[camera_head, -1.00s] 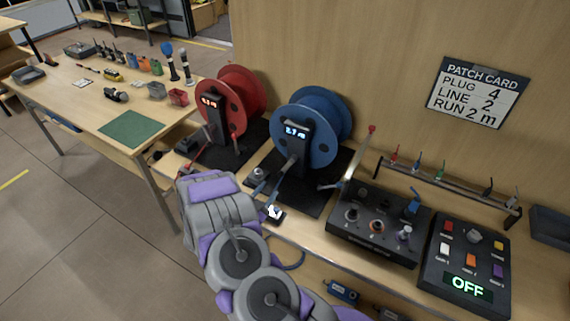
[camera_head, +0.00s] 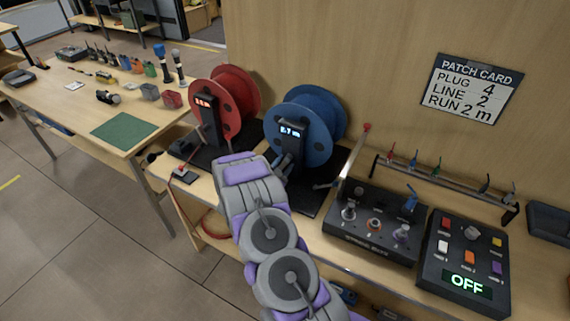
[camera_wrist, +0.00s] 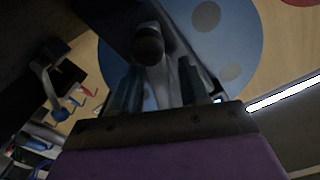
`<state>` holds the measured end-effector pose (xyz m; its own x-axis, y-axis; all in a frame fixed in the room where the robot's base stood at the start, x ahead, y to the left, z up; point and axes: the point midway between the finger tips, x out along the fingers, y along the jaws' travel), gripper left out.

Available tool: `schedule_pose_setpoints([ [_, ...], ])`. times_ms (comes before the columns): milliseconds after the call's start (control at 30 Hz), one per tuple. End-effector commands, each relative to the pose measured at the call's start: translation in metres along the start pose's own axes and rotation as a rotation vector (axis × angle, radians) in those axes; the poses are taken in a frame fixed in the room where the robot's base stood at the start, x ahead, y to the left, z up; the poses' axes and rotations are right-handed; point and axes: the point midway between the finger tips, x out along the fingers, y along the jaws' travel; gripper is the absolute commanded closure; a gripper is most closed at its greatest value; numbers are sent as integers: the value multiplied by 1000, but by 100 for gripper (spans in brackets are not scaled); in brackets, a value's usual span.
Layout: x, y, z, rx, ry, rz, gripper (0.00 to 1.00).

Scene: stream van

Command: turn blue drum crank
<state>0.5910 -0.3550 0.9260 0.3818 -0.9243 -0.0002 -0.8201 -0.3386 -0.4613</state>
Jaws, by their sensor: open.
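The blue drum (camera_head: 318,128) stands on a black base against the wooden panel, its lit display (camera_head: 291,131) reading about 2.7 m. In the head view, my arm hides its crank. In the wrist view, the blue drum (camera_wrist: 225,45) fills the upper middle, and the crank's dark round knob (camera_wrist: 148,45) and greyish arm show in front of my gripper (camera_wrist: 160,88). My gripper is open, with one finger on each side of the crank. Contact cannot be told. In the head view, my gripper (camera_head: 283,168) is mostly hidden at the drum's front.
The red drum (camera_head: 232,103) stands close to the left. To the right are a control box (camera_head: 372,228), a rack of coloured plugs (camera_head: 440,180) and a panel (camera_head: 466,255) showing OFF. A patch card (camera_head: 472,90) hangs on the wall.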

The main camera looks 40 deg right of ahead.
Motion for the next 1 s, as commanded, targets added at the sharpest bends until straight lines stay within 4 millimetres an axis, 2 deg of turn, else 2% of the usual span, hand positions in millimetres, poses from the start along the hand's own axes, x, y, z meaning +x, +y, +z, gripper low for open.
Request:
schedule_pose_setpoints([
  [200,16,0,0,-1,1,-1,55],
  [500,17,0,0,-1,-1,-1,55],
  [900,17,0,0,-1,-1,0,94],
  [1000,17,0,0,-1,-1,0,100],
])
